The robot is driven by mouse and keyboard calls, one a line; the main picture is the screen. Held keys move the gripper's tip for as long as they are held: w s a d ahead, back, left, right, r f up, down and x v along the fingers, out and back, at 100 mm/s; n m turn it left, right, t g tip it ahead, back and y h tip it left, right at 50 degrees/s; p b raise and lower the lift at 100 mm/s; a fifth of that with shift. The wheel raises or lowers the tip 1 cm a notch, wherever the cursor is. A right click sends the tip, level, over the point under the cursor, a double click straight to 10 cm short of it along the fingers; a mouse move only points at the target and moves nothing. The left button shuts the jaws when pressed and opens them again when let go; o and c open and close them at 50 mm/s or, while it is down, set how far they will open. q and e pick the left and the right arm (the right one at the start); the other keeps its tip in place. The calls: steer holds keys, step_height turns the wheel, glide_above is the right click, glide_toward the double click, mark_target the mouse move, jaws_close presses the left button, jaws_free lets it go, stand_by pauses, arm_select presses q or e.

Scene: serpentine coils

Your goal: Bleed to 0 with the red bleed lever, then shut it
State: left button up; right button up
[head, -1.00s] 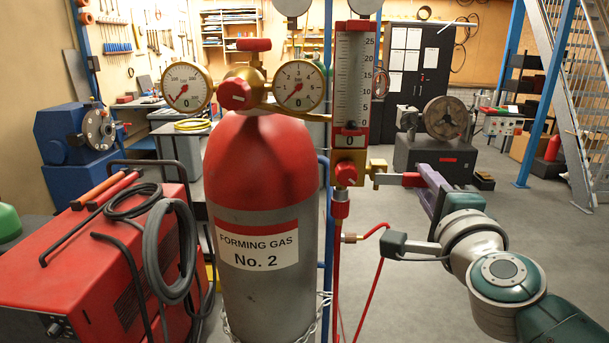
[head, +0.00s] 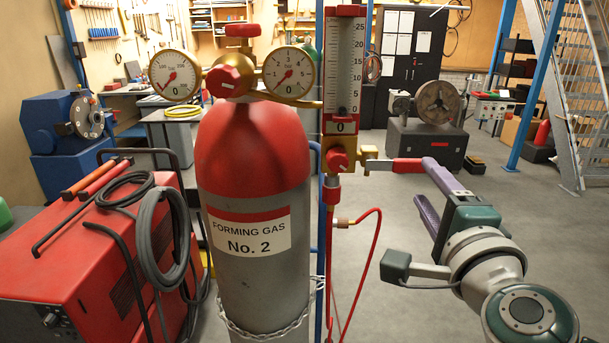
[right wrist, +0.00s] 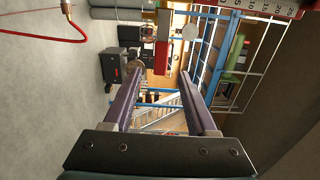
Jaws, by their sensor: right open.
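The red bleed lever (head: 398,165) sticks out sideways to the right from a brass valve (head: 368,160) at the foot of the scaled column (head: 342,70). The window under that column reads 0. My right gripper (head: 422,179) is open, its purple fingers apart at the lever's outer end. In the head view the upper finger overlaps the lever tip; I cannot tell whether they touch. In the right wrist view the red lever (right wrist: 161,55) shows just beyond and between the open fingertips (right wrist: 160,76). My left gripper is not in view.
The forming gas cylinder (head: 252,190) carries two round gauges (head: 175,76) (head: 290,75), each with a 0 on its face. A thin red hose (head: 377,255) loops below the valve. A red machine with cables (head: 85,255) stands left.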

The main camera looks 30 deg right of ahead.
steer(key=v, duration=0.4)
steer(key=shift+s+a, duration=0.15)
steer(key=shift+s, duration=0.05)
